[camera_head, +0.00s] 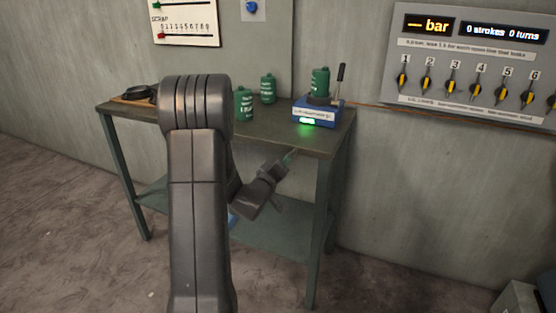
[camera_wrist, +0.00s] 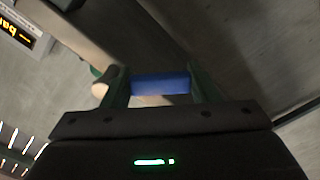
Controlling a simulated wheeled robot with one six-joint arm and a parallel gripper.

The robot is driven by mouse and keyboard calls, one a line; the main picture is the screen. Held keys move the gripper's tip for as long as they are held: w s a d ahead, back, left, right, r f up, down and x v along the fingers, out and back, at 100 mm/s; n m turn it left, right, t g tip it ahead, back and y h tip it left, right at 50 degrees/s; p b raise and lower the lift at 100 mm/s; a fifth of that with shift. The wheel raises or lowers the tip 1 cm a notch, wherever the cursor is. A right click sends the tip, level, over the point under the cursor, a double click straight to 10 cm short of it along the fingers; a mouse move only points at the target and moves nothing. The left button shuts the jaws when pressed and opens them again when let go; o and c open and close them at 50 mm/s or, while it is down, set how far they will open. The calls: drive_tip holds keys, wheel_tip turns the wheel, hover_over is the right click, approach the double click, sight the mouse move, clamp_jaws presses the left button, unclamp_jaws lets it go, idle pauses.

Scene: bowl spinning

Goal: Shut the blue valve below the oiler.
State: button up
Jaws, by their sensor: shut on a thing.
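My gripper (camera_head: 290,157) is by the front edge of the table, pointing up and to the right. In the wrist view its two green fingers (camera_wrist: 162,90) are shut on a short blue bar (camera_wrist: 160,84), which spans the gap between them. The bar may be the handle of the blue valve, but I cannot tell for sure. The head view does not show it at the fingers. I cannot make out which thing is the oiler. A pale rounded knob (camera_wrist: 103,82) is just left of the left finger in the wrist view.
On the table (camera_head: 285,141) stand a blue device (camera_head: 316,111) with a green canister (camera_head: 320,82), a lever (camera_head: 340,73) and a green light, and two green canisters (camera_head: 243,103) (camera_head: 268,89). A panel (camera_head: 470,55) reading "bar" hangs at the right.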

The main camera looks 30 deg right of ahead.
drive_tip(key=shift+s+d+f+n+p, duration=0.2)
drive_tip(key=shift+s+d+n, duration=0.25)
drive_tip(key=shift+n, duration=0.85)
drive_tip(key=shift+s+d+f+n+p, duration=0.15)
drive_tip(key=shift+s+d+f+n, duration=0.25)
drive_tip(key=shift+n, duration=0.9)
drive_tip(key=shift+s+d+f+n+p, duration=0.15)
drive_tip(key=shift+s+d+n, duration=0.3)
drive_tip(key=shift+n, duration=0.85)
drive_tip(key=shift+s+a, duration=0.1)
drive_tip(key=shift+a, duration=0.05)
drive_tip(key=o, duration=1.4)
drive_tip(key=shift+c, duration=0.2)
drive_tip(key=shift+r, duration=0.1)
drive_tip(key=v, duration=1.3)
drive_tip(key=shift+s+a, duration=0.25)
drive_tip(key=shift+s, duration=0.05)
